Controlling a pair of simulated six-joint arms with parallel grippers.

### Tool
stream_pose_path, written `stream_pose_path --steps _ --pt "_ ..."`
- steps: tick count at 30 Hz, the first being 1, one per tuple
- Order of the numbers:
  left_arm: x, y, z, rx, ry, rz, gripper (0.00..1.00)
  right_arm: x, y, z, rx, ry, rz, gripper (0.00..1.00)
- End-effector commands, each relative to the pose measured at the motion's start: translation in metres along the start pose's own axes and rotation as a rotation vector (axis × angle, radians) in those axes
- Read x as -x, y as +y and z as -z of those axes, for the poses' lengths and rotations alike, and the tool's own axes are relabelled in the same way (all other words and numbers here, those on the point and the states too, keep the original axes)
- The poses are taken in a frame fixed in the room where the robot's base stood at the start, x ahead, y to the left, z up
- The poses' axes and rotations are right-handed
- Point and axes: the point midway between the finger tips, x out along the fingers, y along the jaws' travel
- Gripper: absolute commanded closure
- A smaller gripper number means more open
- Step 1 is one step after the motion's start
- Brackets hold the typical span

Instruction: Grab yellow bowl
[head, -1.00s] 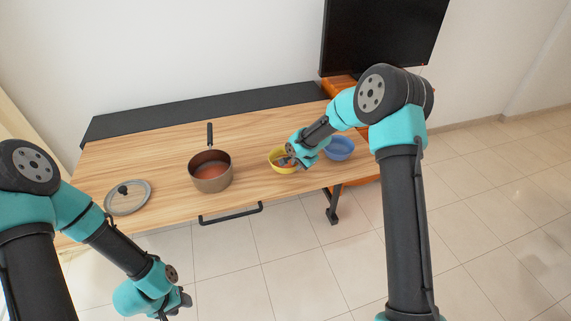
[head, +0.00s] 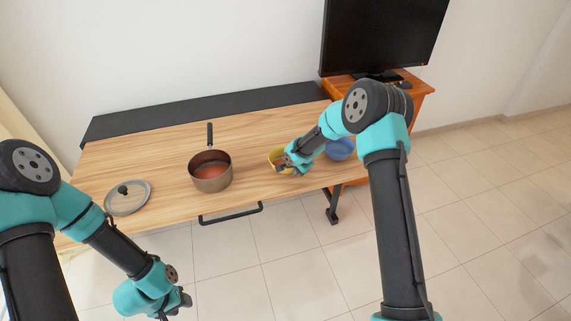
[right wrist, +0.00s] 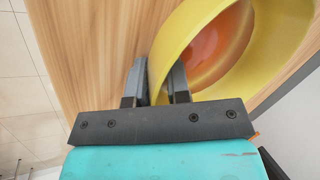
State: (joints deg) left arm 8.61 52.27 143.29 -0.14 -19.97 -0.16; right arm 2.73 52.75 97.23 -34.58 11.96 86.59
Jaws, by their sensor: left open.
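The yellow bowl (head: 276,155) is at the right front part of the wooden table, partly hidden by my right gripper (head: 284,167). In the right wrist view, the bowl (right wrist: 260,75) shows large with an orange-red inside. My right gripper (right wrist: 157,82) has its two dark fingers close together, one on each side of the bowl's wall, with the yellow wall filling the narrow gap. My left gripper (head: 176,307) is open and empty, low in front of the table.
A blue bowl (head: 341,148) is just right of the yellow one. A brown pot (head: 211,179) with a long handle and a glass lid (head: 127,198) are on the left of the table (head: 160,160). A TV (head: 385,38) stands behind at the right.

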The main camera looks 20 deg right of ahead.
Motion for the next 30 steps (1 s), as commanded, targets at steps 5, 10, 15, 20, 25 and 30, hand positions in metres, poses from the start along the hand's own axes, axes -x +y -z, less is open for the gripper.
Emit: stream_pose_path --steps 5,10,15,20,25,30 --pt "0.0 0.0 0.0 0.0 0.0 0.0 0.57 0.0001 0.0 0.0 0.0 0.0 0.0 0.95" --pt "0.0 0.0 0.0 0.0 0.0 0.0 0.57 0.0001 0.0001 -0.0001 0.0 0.0 0.0 1.0" --pt "0.0 0.0 0.0 0.0 0.0 0.0 0.57 0.0 0.0001 -0.0002 0.0 0.0 0.0 1.0" --pt "0.0 0.0 0.0 0.0 0.0 0.0 0.57 0.0005 -0.0005 0.0001 0.001 0.0 0.001 1.0" --pt "0.0 0.0 0.0 0.0 0.0 0.0 0.57 0.0009 -0.0005 0.0002 0.0 0.001 0.001 1.0" --pt "0.0 0.0 0.0 0.0 0.0 0.0 0.57 0.0035 -0.0012 0.0008 0.0 0.001 0.001 1.0"
